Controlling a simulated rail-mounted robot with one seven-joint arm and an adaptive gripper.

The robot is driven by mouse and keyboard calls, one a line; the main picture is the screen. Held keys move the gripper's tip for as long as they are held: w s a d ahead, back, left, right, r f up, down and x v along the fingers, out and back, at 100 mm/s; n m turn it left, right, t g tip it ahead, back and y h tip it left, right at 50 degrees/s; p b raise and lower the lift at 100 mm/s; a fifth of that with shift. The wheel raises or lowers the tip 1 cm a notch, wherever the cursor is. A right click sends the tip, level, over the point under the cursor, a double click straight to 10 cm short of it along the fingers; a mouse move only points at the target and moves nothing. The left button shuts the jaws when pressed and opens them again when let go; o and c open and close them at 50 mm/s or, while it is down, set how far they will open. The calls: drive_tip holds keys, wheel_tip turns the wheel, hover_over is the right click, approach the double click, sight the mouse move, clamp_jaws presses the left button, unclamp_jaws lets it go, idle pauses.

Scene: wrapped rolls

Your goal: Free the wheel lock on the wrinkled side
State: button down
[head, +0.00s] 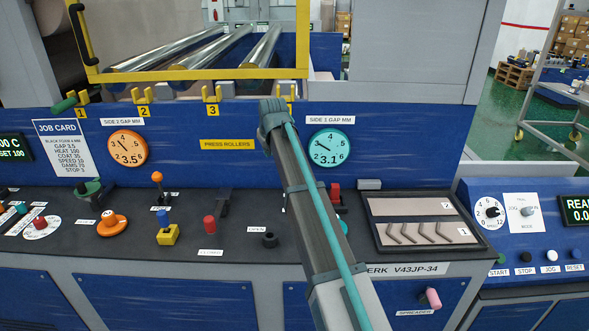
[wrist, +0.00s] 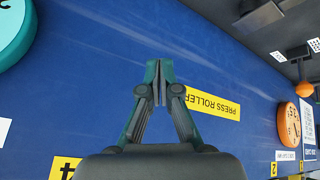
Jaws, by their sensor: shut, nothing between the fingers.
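The sample tray (head: 482,240) at the right has a smooth strip marked 2 and a strip with chevron wrinkles (head: 418,234) marked 1. The teal gauge (head: 331,148) is labelled side 1 and reads 3.1; the orange gauge (head: 127,149) is labelled side 2 and reads 3.5. A teal part (head: 343,227) and a red-topped part (head: 334,192) show beside my arm, which hides much of that spot. An orange wheel (head: 112,222) sits at left. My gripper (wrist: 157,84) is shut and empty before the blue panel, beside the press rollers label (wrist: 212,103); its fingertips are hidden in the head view.
The dark console also carries a red lever (head: 209,224), a blue knob on a yellow block (head: 165,235), an orange-knobbed lever (head: 157,178) and a black knob (head: 269,240). Yellow-framed rollers (head: 190,52) lie behind the panel. A start/stop panel (head: 527,245) stands at right.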

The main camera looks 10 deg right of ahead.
drive_tip(key=d+r+m+g, duration=0.1)
drive_tip(key=d, duration=0.5)
drive_tip(key=shift+s+d+r, duration=0.3)
drive_tip(key=shift+s+r, duration=0.1)
drive_tip(key=shift+s, duration=0.05)
drive_tip(key=shift+f, duration=0.1)
drive_tip(key=d+p+x, duration=0.1)
drive_tip(key=p+x, duration=0.2)
drive_tip(key=x, duration=0.7)
drive_tip(key=s, duration=0.2)
drive_tip(key=s+p, duration=0.1)
drive_tip(key=shift+s+f, duration=0.25)
drive_tip(key=shift+s, duration=0.15)
